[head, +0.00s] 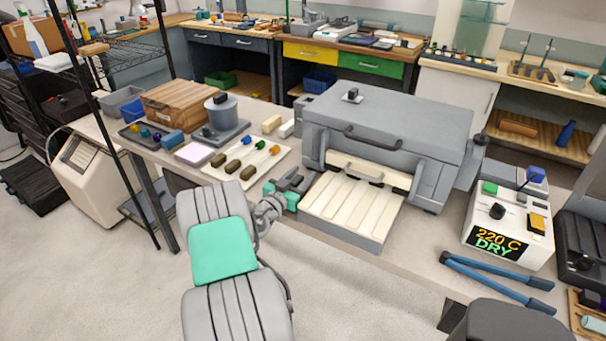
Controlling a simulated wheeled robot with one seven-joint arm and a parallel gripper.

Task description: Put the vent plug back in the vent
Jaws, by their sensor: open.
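A small dark knob-like piece (352,93) on a pale square plate sits on the lid of the grey kiln (400,115), near its back left. It looks like the vent plug and vent, but at this size I cannot tell whether the piece sits in a hole or only on the plate. My gripper (292,186) is open in front of the kiln's left front corner, low over the bench edge and left of the pale grooved shelf (345,208). I see nothing between its fingers. My arm reaches up from the bottom of the picture.
The kiln's front has a dark handle (372,140) and a lower handle. A white board (215,172) with brown blocks and coloured rods lies left of my gripper. A controller (505,225) reading "220 C DRY" and blue-handled tongs (495,280) are right. Space above the lid is clear.

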